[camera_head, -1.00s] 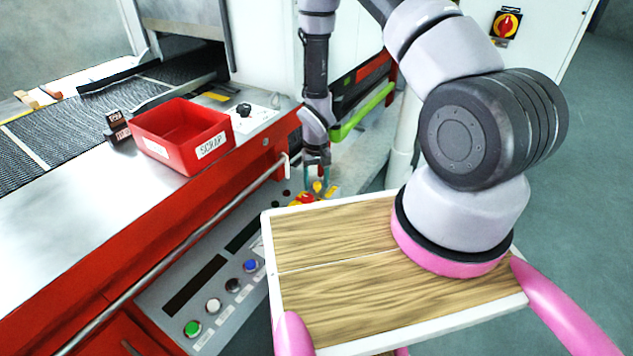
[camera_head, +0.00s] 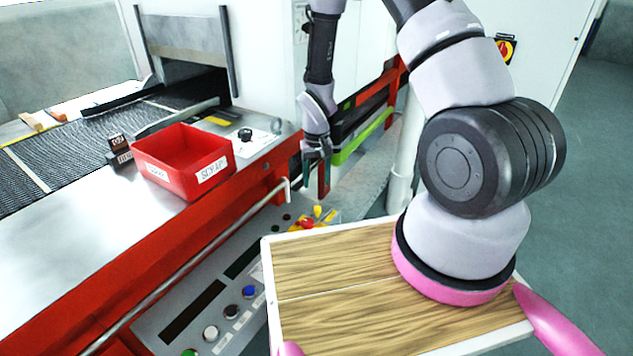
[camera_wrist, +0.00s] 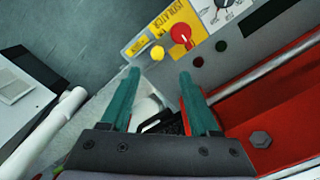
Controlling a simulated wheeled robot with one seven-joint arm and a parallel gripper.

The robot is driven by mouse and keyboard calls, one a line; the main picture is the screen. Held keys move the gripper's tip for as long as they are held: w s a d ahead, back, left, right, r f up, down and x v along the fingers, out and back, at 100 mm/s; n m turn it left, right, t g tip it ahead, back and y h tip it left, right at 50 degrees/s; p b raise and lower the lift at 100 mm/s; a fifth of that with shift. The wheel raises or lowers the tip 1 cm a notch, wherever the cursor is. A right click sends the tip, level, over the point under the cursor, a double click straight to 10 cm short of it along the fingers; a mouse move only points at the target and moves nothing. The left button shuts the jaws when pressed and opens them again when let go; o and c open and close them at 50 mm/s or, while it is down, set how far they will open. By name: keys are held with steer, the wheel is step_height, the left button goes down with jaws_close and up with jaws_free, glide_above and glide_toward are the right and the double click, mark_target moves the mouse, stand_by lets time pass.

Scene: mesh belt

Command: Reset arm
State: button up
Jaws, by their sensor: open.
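My gripper (camera_head: 316,157) hangs beside the right end of the machine's red front, above the control panel, in the head view. Its two teal fingers stand apart with nothing between them. In the wrist view my gripper (camera_wrist: 158,88) is open and empty. Beyond its fingertips are a red rotary knob (camera_wrist: 181,34) on a yellow isolator plate (camera_wrist: 160,28) and a small yellow knob (camera_wrist: 157,53). In the head view the red knob (camera_head: 307,222) shows below my gripper, apart from it.
A red scrap bin (camera_head: 183,162) stands on the machine's steel top, with a small dark block (camera_head: 119,150) beside it. The mesh belt (camera_head: 60,150) runs into the machine opening. A grey rail (camera_head: 190,262) crosses the red front. A white post (camera_head: 401,170) stands right of my gripper.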

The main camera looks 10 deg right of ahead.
steer(key=d+r+m+t, duration=0.1)
steer(key=d+r+t, duration=0.1)
steer(key=r, duration=1.1)
steer(key=d+r+m+t, duration=0.1)
steer(key=d+r, duration=0.2)
steer(key=r, duration=1.1)
steer(key=s+d+r+m+t+y, duration=0.1)
steer(key=s+r+t, duration=0.1)
steer(key=s+r, duration=0.7)
steer(key=s+d+r+m+t+y, duration=0.1)
steer(key=s+r+t, duration=0.1)
steer(key=s+r, duration=0.7)
steer(key=shift+s+d+r, duration=0.2)
steer(key=shift+d+r, duration=0.15)
steer(key=shift+r, duration=0.2)
